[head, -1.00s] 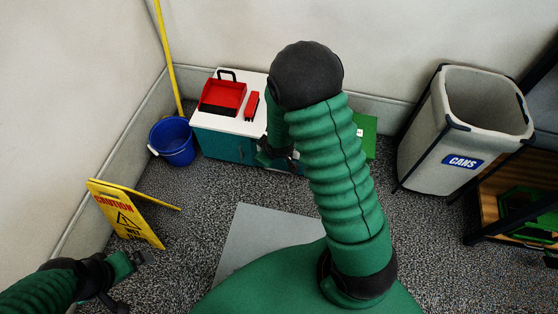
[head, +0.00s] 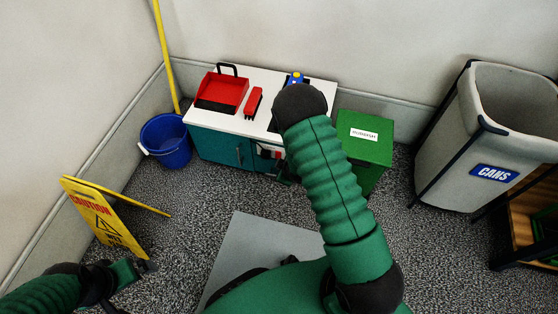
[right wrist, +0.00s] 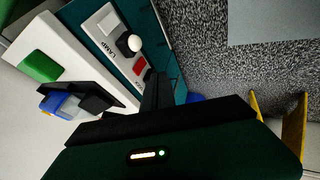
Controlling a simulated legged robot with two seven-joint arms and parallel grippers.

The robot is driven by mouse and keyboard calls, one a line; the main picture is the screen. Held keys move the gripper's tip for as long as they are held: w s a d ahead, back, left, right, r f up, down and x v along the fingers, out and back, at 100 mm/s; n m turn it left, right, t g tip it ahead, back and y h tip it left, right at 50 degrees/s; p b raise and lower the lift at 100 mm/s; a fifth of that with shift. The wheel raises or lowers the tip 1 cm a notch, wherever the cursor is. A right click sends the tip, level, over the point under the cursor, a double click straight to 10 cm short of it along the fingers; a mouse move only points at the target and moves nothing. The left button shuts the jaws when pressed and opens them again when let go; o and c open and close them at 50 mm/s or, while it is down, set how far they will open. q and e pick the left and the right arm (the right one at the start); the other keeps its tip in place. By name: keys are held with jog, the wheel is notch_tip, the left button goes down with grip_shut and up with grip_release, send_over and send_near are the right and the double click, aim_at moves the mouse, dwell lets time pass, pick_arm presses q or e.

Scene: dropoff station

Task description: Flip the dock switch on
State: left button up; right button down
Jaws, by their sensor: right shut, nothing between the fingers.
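The white-topped teal cabinet (head: 215,145) stands against the back wall in the head view. A control panel (head: 268,151) on its front is partly hidden by my right arm. In the right wrist view the panel (right wrist: 104,13) carries the label LAMP, a round white knob (right wrist: 131,43) on a dark base and a red switch piece (right wrist: 140,65). I cannot read a dock label. My right gripper (right wrist: 156,92) is shut and empty, its tip close to the red piece; contact is unclear. My left gripper (head: 148,266) is low at left, away from the cabinet; its jaw opening is unclear.
A red tray (head: 222,92), a red brush-like item (head: 253,102) and a blue-yellow item (head: 296,78) are on the cabinet. A blue bucket (head: 166,142), caution sign (head: 105,215), green rubbish bin (head: 362,150) and CANS bin (head: 470,145) stand around it.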

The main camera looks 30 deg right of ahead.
jog(key=w+d+f+b, duration=0.3)
jog(key=w+f+b, duration=0.4)
jog(key=shift+w+d+f, duration=0.25)
jog(key=shift+d, duration=0.1)
jog(key=shift+w+d+f, duration=0.1)
jog(key=shift+w+d, duration=0.05)
jog(key=shift+d, duration=0.05)
jog(key=shift+p, duration=0.35)
